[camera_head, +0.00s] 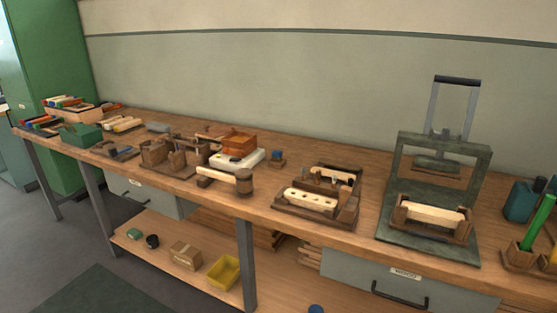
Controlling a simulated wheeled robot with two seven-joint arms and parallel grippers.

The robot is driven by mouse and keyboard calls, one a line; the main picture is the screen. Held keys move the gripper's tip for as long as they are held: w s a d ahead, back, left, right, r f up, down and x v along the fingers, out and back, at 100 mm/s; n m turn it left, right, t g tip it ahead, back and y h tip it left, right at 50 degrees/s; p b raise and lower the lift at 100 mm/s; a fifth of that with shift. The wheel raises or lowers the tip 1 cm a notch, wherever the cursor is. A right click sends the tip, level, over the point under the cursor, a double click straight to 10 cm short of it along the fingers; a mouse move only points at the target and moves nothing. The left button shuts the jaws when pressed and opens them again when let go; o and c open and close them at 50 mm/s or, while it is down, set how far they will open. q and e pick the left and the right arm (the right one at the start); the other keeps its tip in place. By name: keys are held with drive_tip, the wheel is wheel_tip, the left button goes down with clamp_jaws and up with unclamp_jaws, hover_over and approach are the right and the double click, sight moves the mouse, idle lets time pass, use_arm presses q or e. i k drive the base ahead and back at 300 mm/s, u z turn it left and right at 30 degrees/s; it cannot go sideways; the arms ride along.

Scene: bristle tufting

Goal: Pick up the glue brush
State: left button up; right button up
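I cannot single out a glue brush with certainty at this size. At the right edge, a thing with a long green handle (538,222) leans upright in a wooden holder (519,261). A dark blue-green container (519,203) stands behind it. A small blue-topped pot (277,157) stands near the middle of the bench. Neither of my grippers is in view.
The long wooden workbench (370,215) holds a green press (440,150) with a pale block, a wooden jig (318,200) with a drilled pale block, and a mallet (226,180). A lower shelf carries a yellow bin (223,273). Bare bench top lies between the jig and press.

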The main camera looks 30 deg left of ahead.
sight(277, 154)
drive_tip(key=u, duration=2.35)
drive_tip(key=i, duration=2.25)
drive_tip(key=z, duration=2.95)
